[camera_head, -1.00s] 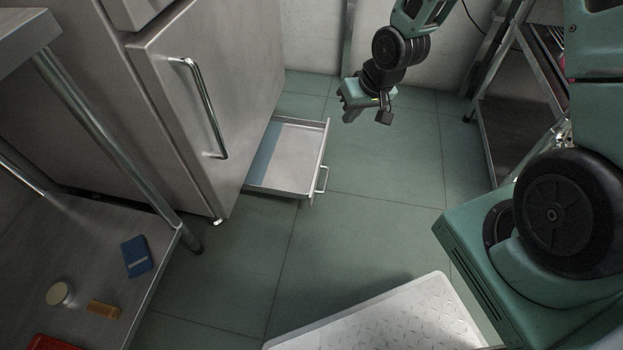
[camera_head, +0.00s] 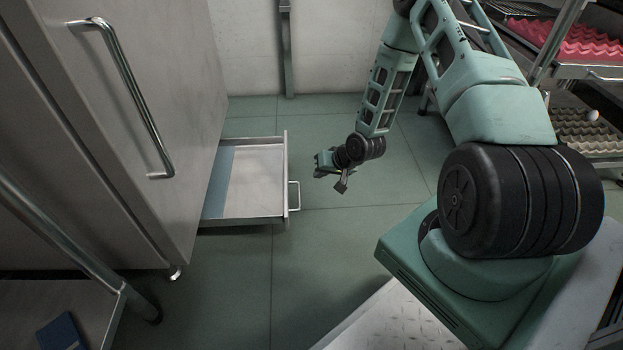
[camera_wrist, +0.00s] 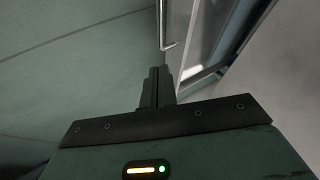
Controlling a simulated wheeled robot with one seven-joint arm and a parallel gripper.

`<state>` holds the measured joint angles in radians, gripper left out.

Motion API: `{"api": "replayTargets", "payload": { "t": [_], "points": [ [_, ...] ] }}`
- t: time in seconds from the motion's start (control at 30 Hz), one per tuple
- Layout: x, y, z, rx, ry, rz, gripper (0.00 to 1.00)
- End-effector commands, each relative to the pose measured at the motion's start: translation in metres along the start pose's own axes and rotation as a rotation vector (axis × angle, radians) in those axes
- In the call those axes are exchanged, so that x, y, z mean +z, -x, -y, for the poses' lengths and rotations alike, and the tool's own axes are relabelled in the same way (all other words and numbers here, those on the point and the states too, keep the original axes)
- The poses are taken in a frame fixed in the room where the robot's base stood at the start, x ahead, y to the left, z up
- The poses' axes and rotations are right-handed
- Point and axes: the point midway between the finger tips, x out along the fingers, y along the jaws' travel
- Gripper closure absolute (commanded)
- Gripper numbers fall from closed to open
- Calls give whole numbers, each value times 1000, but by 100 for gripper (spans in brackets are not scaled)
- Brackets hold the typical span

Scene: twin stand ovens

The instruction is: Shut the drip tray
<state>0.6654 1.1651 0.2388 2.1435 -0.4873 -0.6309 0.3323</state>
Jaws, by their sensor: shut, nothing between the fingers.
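The drip tray (camera_head: 262,172) is a shallow metal drawer pulled out near the floor from under the steel oven cabinet. Its front carries a bar handle (camera_head: 294,195) on the right side. My gripper (camera_head: 318,164) is a short way right of the tray front, apart from it, with its fingers toward the tray. In the wrist view, my gripper's fingers (camera_wrist: 158,76) are together and empty. The handle (camera_wrist: 166,28) is just beyond the fingertips there, with the tray (camera_wrist: 205,38) to its right. I cannot tell in that view whether the fingers touch the handle.
The oven door (camera_head: 105,120) with its long vertical handle stands shut at the left. A rack with red trays (camera_head: 560,38) stands at the far right. The green floor around the tray front is clear.

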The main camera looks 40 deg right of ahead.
Motion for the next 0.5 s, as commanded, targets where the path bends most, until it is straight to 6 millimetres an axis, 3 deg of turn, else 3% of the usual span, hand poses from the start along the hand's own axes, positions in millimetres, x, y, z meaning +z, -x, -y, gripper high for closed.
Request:
{"api": "replayTargets", "payload": {
  "t": [0.03,0.3,0.4,0.5],
  "points": [
    [3,-15,-2,-1,2,0,100],
    [4,-72,-3,-1,3,1,100],
    [3,-89,1,-2,5,1,100],
    [2,-93,17,-2,6,0,100]
  ]
}}
